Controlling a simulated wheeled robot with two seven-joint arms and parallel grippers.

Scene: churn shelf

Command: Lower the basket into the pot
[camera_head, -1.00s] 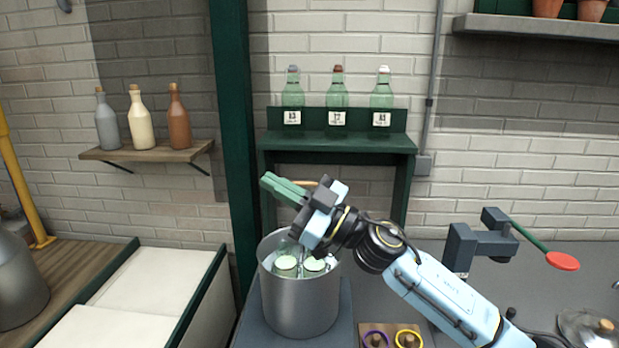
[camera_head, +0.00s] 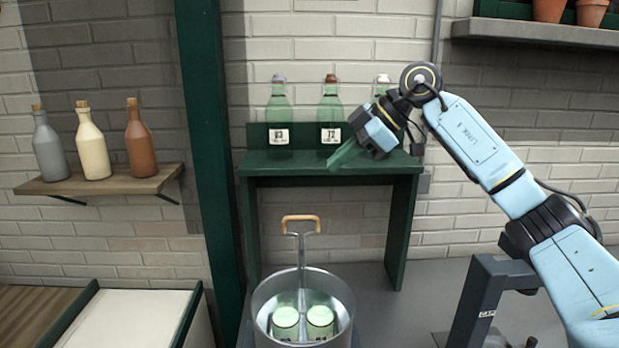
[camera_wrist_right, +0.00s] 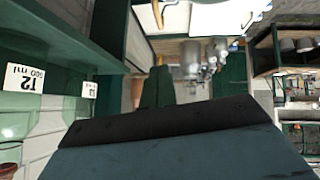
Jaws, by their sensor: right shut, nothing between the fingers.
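The pot (camera_head: 345,318) is a grey metal cylinder at the lower middle of the head view, cut off by the bottom edge. The basket stands inside it. Its upright metal stem and light wooden handle (camera_head: 301,219) rise well above the pot's rim, and its lower part is hidden. Two jars with pale green tops (camera_head: 286,316) (camera_head: 320,315) sit inside the pot around the stem. My right gripper (camera_head: 343,155), with green fingers, is shut and empty. It is above and to the right of the handle, apart from it, in front of the green shelf. My left gripper is not in view.
The green shelf (camera_head: 330,167) carries labelled green bottles (camera_head: 279,110); the right one is partly behind my gripper. A labelled bottle is also close in the right wrist view (camera_wrist_right: 30,100). A green post (camera_head: 205,140) stands left. A small shelf (camera_head: 100,183) holds three corked bottles.

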